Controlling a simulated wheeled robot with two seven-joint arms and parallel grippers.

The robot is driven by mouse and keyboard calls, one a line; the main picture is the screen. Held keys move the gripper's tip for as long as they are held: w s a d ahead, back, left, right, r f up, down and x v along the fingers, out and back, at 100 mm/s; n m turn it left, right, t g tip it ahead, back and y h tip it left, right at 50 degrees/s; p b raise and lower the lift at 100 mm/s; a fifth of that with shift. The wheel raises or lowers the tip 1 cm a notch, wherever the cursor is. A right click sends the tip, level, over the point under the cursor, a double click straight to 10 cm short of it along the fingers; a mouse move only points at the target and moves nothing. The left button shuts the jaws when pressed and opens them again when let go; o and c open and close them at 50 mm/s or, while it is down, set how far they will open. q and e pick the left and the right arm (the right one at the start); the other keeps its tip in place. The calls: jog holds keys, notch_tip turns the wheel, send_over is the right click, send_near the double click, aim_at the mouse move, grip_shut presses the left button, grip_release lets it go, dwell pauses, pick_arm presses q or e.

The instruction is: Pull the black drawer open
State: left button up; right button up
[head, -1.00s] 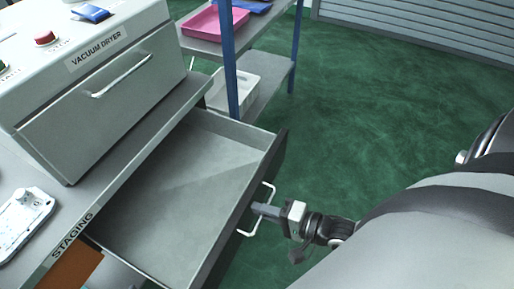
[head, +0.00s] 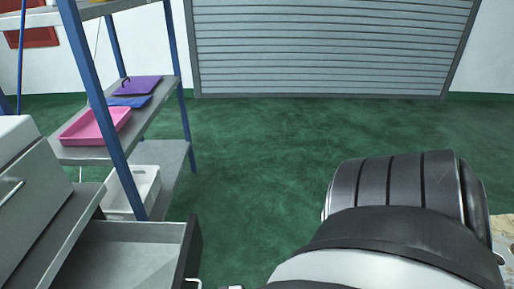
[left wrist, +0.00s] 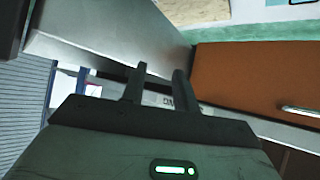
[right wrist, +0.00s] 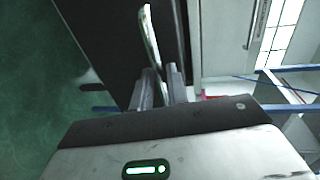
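The black drawer stands pulled out from under the bench at the lower left of the head view. Its grey inside (head: 130,250) and dark front (head: 190,250) show, cut off by the lower edge. In the right wrist view the dark drawer front (right wrist: 105,35) carries a bright bar handle (right wrist: 149,35). My right gripper (right wrist: 161,85) is at this handle, with its fingers closed around the bar. My left gripper (left wrist: 159,82) shows a gap between its fingers and holds nothing. It is outside the head view, near a grey surface and an orange panel (left wrist: 250,80).
A blue-post shelf (head: 88,90) stands behind the drawer, with a pink tray (head: 95,127) and a white bin (head: 132,190). Green floor (head: 240,180) lies open beyond the drawer, up to a grey shutter (head: 330,45). The vacuum dryer (head: 40,190) is at the left edge.

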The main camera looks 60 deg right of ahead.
pick_arm(q)
jog(key=shift+w+r, duration=0.2)
jog(key=shift+w, duration=0.05)
pick_arm(e)
jog(key=v, duration=1.4)
jog(key=shift+s+d, duration=0.15)
jog(key=shift+d, duration=0.1)
pick_arm(q)
jog(key=shift+s+f, duration=0.15)
jog(key=shift+s, duration=0.1)
pick_arm(e)
jog(key=shift+r, duration=0.1)
